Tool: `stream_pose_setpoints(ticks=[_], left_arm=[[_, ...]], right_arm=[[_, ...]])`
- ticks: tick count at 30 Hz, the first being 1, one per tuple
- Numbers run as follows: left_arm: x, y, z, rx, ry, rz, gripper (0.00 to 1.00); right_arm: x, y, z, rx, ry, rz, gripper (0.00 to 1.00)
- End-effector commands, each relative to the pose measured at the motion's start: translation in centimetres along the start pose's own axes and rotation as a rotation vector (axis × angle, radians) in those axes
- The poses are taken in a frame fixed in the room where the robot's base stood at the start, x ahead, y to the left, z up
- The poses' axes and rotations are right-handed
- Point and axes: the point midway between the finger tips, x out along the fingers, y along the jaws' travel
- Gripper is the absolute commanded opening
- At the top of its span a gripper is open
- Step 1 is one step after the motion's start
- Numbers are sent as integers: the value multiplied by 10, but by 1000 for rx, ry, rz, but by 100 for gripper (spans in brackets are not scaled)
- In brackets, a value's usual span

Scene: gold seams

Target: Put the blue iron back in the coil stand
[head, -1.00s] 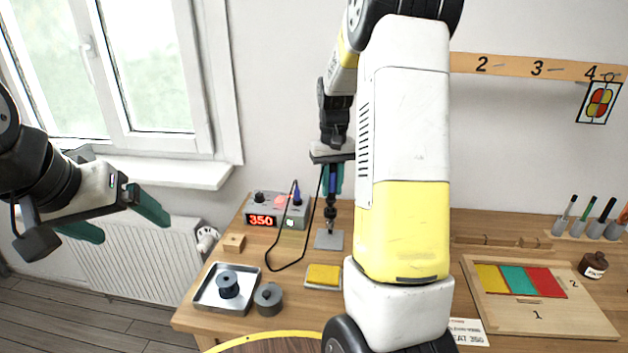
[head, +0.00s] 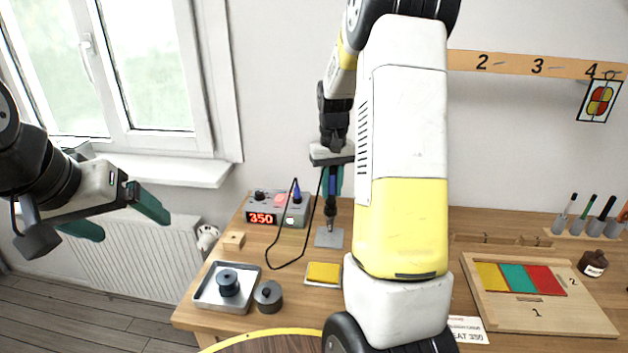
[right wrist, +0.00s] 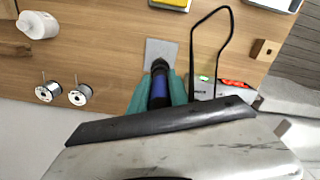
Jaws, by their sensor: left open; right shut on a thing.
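My right gripper (head: 333,182) is shut on the blue iron (head: 332,187), which it holds upright, tip down, at the back of the bench. The coil stand's grey base plate (head: 329,238) lies directly below it. A dark part of the stand (head: 331,212) shows in line under the blue handle. In the right wrist view the teal fingers (right wrist: 158,95) grip the blue handle (right wrist: 158,92) above the grey plate (right wrist: 161,50). The iron's tip is hidden, so I cannot tell how deep it sits. My left gripper (head: 124,212) is open and empty, left of the bench.
A control box (head: 278,210) reading 350 stands left of the stand, with a black cable (head: 274,255) looping over the bench. A yellow sponge (head: 323,273), a metal tray (head: 208,295) and a grey lidded pot (head: 268,296) are in front. My right arm hides the bench's middle.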

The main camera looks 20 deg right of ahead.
Motion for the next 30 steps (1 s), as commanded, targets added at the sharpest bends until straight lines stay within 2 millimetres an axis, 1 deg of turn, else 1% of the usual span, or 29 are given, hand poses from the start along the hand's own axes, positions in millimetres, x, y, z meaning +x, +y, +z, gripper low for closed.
stream_pose_setpoints(ticks=[22,23,24,26,27,30], left_arm=[[0,0,0,0,0,0,87],[0,0,0,0,0,0,87],[0,0,0,0,0,0,87],[0,0,0,0,0,0,87],[0,0,0,0,0,0,87],[0,0,0,0,0,0,87]], right_arm=[[18,0,0,0,-1,0,0],[18,0,0,0,-1,0,26],[18,0,0,0,0,0,34],[18,0,0,0,0,0,46],[18,0,0,0,0,0,48],[18,0,0,0,0,0,48]])
